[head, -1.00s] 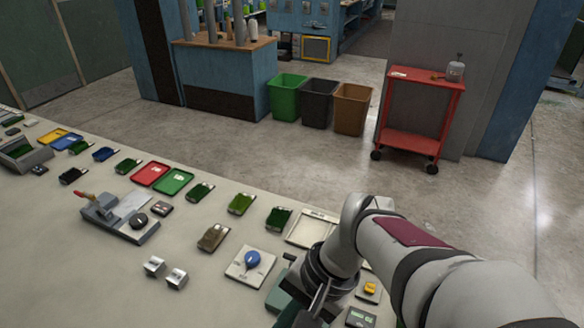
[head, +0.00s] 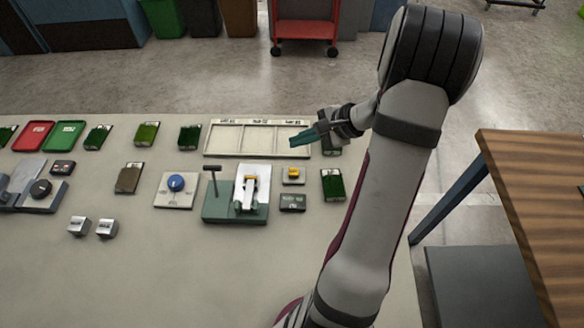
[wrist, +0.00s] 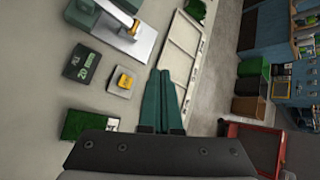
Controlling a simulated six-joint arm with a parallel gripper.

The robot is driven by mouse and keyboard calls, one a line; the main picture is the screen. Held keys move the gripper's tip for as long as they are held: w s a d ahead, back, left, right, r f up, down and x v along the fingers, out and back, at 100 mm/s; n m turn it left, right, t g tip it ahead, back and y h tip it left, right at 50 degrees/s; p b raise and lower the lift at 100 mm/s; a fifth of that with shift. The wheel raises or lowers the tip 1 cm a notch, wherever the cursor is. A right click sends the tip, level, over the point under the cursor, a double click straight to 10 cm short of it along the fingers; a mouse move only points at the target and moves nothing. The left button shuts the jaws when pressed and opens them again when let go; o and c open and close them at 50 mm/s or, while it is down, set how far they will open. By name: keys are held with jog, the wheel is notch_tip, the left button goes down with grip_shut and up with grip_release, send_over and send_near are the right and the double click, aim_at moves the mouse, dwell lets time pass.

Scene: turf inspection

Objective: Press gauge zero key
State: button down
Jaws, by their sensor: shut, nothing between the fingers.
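A yellow key (head: 293,173) sits on a small pale square plate right of the green-based gauge stand (head: 222,208). The key also shows in the wrist view (wrist: 124,80), left of my fingers. In the wrist view the fingers (wrist: 161,72) point towards the tray.
The white sectioned tray (head: 207,140) lies at the table's back edge. A turf sample (head: 333,186) lies right of the key. A blue knob (head: 176,183) on a plate sits left of the gauge stand. The table front is mostly clear. A wooden table (head: 530,170) stands right.

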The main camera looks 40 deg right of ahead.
aim_at(298, 172)
jog(key=shift+f, duration=0.1)
jog(key=shift+f, duration=4.3)
jog(key=shift+f, duration=0.1)
jog(key=shift+f, duration=0.3)
jog(key=shift+f, duration=0.5)
jog(key=shift+r, duration=0.95)
